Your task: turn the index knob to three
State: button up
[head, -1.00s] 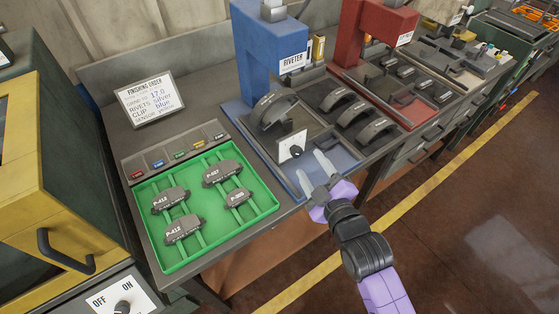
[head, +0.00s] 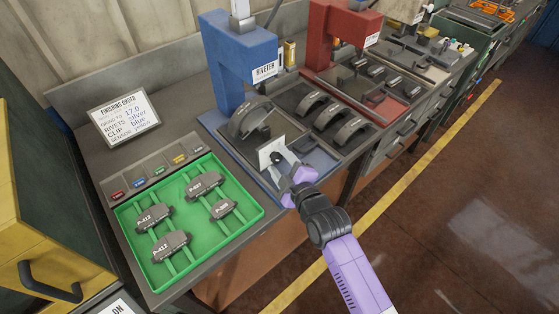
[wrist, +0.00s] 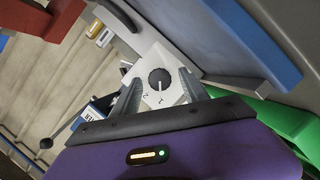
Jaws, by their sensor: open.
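The index knob (wrist: 160,79) is a round dark dial with a pale pointer line, on a white plate (wrist: 148,62) with small marks that I cannot read clearly. In the head view the knob (head: 276,157) and plate (head: 265,152) stand at the front of the blue riveter's station (head: 236,60). My gripper (head: 287,165) is right in front of the plate and partly hides it. In the wrist view the two fingers of my gripper (wrist: 160,90) are apart, one on each side of the knob. Contact with the knob cannot be told.
A dark fixture with curved shoes (head: 312,104) is behind and right of the plate. A red press (head: 335,35) stands farther back. A finishing order sign (head: 125,120) stands at the back left.

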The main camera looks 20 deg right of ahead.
jog(key=shift+w, duration=0.1)
grip_shut()
